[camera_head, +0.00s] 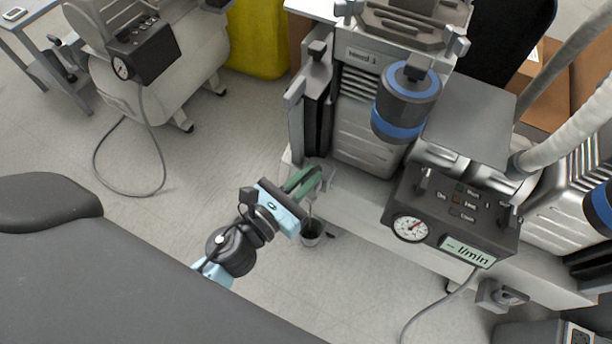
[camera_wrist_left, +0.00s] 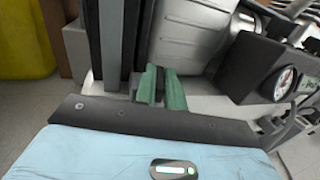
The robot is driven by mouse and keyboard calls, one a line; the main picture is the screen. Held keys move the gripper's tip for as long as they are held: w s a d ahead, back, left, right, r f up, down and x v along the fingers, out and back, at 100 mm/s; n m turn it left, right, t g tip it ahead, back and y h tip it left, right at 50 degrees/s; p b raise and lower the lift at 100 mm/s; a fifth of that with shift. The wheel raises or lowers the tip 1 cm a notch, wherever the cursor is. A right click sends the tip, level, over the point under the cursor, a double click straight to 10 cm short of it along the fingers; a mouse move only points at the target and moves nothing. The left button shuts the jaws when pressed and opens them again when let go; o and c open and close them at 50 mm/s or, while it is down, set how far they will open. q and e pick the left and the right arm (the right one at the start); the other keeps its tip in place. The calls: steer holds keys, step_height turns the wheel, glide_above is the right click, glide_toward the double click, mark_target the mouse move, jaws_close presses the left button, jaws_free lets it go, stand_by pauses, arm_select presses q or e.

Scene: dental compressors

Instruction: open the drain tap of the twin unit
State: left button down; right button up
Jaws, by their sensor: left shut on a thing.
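The twin unit (camera_head: 365,205) is the pale compressor on the right, with two ribbed motor blocks on a white tank and a dark control box with a gauge. My left gripper (camera_head: 312,180) reaches the left end of its tank, under the dark upright column. Its green fingers are close together, shut on a small part taken to be the drain tap, which the fingers hide. In the left wrist view the fingers (camera_wrist_left: 162,88) point at the tank's end, and the tap cannot be made out. My right gripper is not in view.
Another compressor (camera_head: 150,85) with a looped hose stands at the back left. A yellow bin (camera_head: 258,40) is behind. A dark padded seat (camera_head: 110,265) fills the lower left.

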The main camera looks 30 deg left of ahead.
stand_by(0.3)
arm_select(q)
steer(key=c, duration=1.5)
jaws_free()
steer(key=shift+s, duration=0.1)
steer(key=shift+b+v, duration=0.55)
steer(key=shift+v, duration=3.3)
steer(key=shift+a, duration=0.1)
